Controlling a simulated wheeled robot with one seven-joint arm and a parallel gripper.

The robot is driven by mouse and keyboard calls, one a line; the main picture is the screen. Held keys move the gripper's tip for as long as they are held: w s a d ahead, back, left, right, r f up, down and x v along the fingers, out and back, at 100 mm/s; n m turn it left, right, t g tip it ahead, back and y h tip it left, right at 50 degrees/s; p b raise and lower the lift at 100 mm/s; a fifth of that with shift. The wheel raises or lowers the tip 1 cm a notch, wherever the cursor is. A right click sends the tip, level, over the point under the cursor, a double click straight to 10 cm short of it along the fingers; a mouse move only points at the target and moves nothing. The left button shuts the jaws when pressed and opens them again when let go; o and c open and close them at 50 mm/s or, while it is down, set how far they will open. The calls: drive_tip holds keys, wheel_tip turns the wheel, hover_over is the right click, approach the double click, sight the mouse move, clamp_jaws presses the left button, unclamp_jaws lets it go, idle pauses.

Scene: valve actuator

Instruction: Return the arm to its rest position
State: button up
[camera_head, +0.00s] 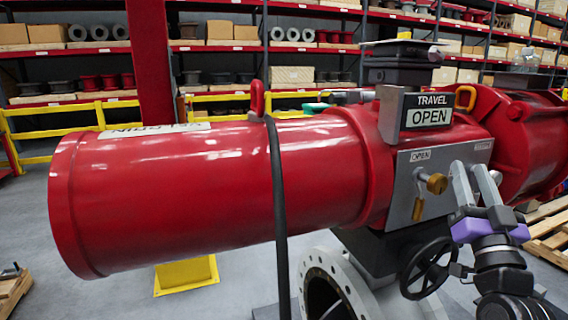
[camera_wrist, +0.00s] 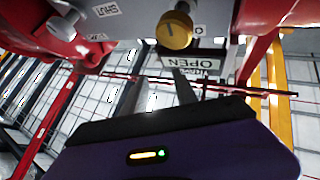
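My gripper (camera_head: 472,168) is in front of the grey panel (camera_head: 405,190) on the red valve actuator (camera_head: 220,185), just right of the brass knob (camera_head: 437,183). Its two grey fingers stand apart above the purple gripper body. In the wrist view my gripper (camera_wrist: 158,78) also shows its fingers spread, with nothing seen between them. The brass knob (camera_wrist: 175,30) is beyond the fingertips there and looks apart from them. The travel indicator (camera_head: 430,110) reads OPEN; its sign shows upside down in the wrist view (camera_wrist: 193,60).
A black handwheel (camera_head: 428,268) and a pale round flange (camera_head: 335,285) are below the panel. A black cable (camera_head: 279,220) hangs in front of the red cylinder. Yellow rails (camera_head: 52,108) and stocked shelves (camera_head: 215,48) stand behind. A wooden pallet (camera_head: 548,225) lies at right.

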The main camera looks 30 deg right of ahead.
drive_tip(key=s+a+f+n+y+b, duration=0.3)
drive_tip(key=a+f+y, duration=0.4)
drive_tip(key=a+f, duration=1.45)
drive_tip(key=s+a+f+n+g+y+b, duration=0.3)
drive_tip(key=s+a+f+n+y, duration=0.4)
drive_tip(key=s+a+f, duration=0.9)
drive_tip(key=y, duration=0.2)
drive_tip(key=shift+s+a+f+y, duration=0.15)
drive_tip(key=shift+y, duration=0.25)
drive_tip(key=shift+a, duration=0.1)
